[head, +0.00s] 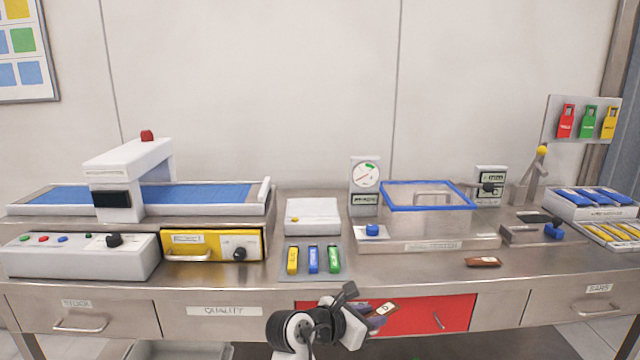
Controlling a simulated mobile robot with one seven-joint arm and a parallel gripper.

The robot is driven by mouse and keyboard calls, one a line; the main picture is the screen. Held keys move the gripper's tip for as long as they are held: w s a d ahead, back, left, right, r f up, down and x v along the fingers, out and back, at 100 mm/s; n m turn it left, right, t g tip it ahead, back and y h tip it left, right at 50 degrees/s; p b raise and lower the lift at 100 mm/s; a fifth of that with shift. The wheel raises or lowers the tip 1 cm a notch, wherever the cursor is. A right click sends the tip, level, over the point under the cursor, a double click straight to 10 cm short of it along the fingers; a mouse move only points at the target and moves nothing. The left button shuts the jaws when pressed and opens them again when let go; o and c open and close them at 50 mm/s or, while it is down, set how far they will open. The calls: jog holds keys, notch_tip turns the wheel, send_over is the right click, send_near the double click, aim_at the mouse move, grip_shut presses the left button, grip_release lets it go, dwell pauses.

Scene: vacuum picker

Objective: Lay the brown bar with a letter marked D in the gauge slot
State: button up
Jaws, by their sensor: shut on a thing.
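A brown bar (392,307) with a small white label is held in my gripper (372,317), low in front of the red drawer front. The label bears a dark mark that may be a D, but it is too small to be sure. My gripper is shut on this bar, and its fingers hide part of it. Another brown bar (483,262) lies on the bench top to the right, apart from my gripper. A grey fixture (520,235) with a blue clamp (554,231) stands at the right; I cannot tell whether it is the gauge slot.
A dial gauge (365,174) stands behind a blue button (372,230). A blue-rimmed clear box (428,212) sits at mid-right. Yellow, blue and green tags lie on a grey mat (291,250). Trays (595,215) fill the right end. The front strip of bench is mostly clear.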

jog(key=s+a+f+n+t+y, duration=0.1)
jog(key=a+f, duration=0.4)
jog(key=f, duration=0.7)
jog(key=s+a+f+n+t+y, duration=0.2)
jog(key=a+f+n+y, duration=0.3)
jog(key=f, duration=0.8)
jog(key=shift+s+a+n+t+y, duration=0.2)
jog(key=shift+n+t+y, duration=0.3)
jog(key=shift+t, duration=0.4)
